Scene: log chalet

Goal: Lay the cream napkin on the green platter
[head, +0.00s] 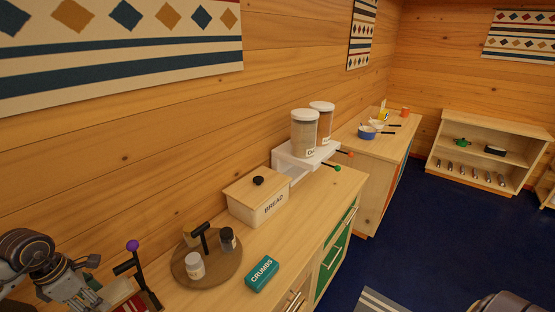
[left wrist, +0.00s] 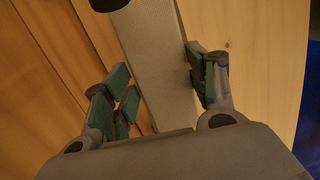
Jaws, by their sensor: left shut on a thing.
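My left gripper (head: 98,290) is at the bottom left of the head view, low over the near end of the wooden counter. In the left wrist view, its green-padded fingers (left wrist: 162,92) stand either side of a pale, finely textured strip. This strip looks like the folded cream napkin (left wrist: 160,55), and the gripper is shut on it. A small pale patch beside the gripper in the head view may be the same cloth. I cannot make out a green platter in either view. My right gripper is not in view.
Beside the left gripper stands a black lever with a purple ball (head: 132,246). To its right are a round wooden tray (head: 218,282) with jars, a teal crumbs box (head: 262,274) and a bread box (head: 258,199). Farther along stands a white riser (head: 292,162) with canisters.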

